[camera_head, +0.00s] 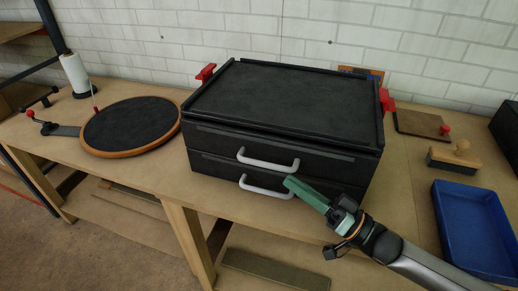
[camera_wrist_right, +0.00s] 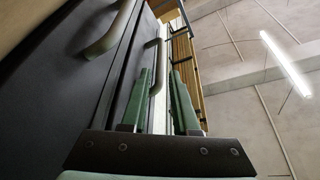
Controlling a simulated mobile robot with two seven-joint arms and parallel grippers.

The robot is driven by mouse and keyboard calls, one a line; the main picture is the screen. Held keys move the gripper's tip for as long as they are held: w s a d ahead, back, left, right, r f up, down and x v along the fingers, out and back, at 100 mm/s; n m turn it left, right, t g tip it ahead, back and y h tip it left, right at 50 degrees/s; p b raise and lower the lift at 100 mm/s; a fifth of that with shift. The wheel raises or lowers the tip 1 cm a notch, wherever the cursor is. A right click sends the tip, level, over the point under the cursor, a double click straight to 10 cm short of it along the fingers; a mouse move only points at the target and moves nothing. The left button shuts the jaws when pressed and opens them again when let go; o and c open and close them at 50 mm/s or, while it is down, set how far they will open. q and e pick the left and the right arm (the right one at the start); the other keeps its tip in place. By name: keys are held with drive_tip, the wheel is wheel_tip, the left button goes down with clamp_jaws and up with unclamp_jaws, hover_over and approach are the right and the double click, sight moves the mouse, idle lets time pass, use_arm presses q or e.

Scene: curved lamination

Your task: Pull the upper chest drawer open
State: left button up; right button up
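The black chest (camera_head: 285,95) stands on the wooden workbench with two drawers, both looking shut. The upper drawer (camera_head: 215,142) has a pale curved handle (camera_head: 268,163), and the lower drawer has a similar handle (camera_head: 262,189). My right gripper (camera_head: 290,183) is in front of the chest, its green fingertips near the right ends of the handles. In the right wrist view the fingers (camera_wrist_right: 161,100) are apart, with the upper handle (camera_wrist_right: 157,68) showing in line with the gap between them. I cannot tell whether they touch it. My left gripper is out of view.
Red clamps (camera_head: 206,72) (camera_head: 387,101) sit at the chest's sides. A round dark board (camera_head: 130,124) lies to the left. A blue tray (camera_head: 478,228) and a wooden-handled brush (camera_head: 455,157) are on the right. The space in front of the drawers is clear except for my right arm.

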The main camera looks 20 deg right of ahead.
sight(267, 165)
drive_tip(key=x, duration=0.6)
drive_tip(key=shift+r+p, duration=0.15)
drive_tip(key=shift+p, duration=0.15)
drive_tip(key=shift+w+a+r, duration=0.15)
drive_tip(key=shift+w+a, duration=0.25)
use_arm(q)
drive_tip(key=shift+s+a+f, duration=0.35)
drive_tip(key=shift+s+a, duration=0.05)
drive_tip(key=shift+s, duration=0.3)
use_arm(e)
drive_tip(key=shift+w+a, duration=0.1)
drive_tip(key=shift+w, duration=0.05)
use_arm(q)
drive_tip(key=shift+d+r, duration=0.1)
use_arm(e)
clamp_jaws()
